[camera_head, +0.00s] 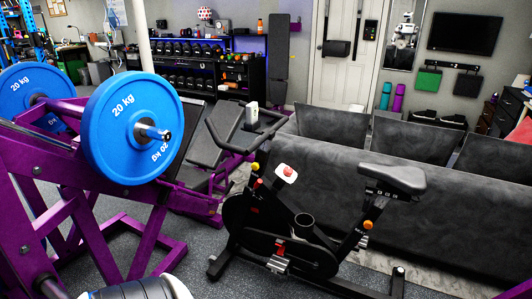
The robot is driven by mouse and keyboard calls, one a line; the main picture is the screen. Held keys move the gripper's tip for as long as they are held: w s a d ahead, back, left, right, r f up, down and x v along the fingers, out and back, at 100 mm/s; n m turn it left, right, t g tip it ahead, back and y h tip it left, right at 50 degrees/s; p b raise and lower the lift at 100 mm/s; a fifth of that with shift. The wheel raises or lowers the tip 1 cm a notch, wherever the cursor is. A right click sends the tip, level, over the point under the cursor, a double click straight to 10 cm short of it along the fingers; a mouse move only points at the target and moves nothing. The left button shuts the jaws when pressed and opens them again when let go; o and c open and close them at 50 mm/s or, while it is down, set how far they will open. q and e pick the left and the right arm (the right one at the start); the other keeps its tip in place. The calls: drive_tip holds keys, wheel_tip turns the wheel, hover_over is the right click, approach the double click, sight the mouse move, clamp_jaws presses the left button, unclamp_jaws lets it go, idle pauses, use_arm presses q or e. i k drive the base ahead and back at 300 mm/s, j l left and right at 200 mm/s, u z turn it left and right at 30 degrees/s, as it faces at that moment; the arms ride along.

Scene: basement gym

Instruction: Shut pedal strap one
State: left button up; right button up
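A black exercise bike (312,235) stands on the floor right of centre, with its saddle (390,179) to the right and its handlebars to the left. A near-side pedal (278,264) with grey parts shows low on the bike, below a small red part by the crank. The pedal's strap is too small to make out, so I cannot tell whether it is open or shut. The far-side pedal cannot be made out clearly.
A purple weight machine with blue 20 kg plates (125,128) fills the left. A dark grey sofa (440,205) stands close behind the bike. Dark floor (190,270) is open between the machine and the bike. A dumbbell rack (190,70) stands behind.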

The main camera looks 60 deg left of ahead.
sight(279, 243)
drive_tip(key=u, duration=1.6)
drive_tip(key=i+u, duration=0.15)
drive_tip(key=i, duration=0.5)
drive_tip(key=i+l+u, duration=0.15)
drive_tip(key=i, duration=0.45)
drive_tip(key=i+l+u, duration=0.15)
drive_tip(key=i, duration=0.45)
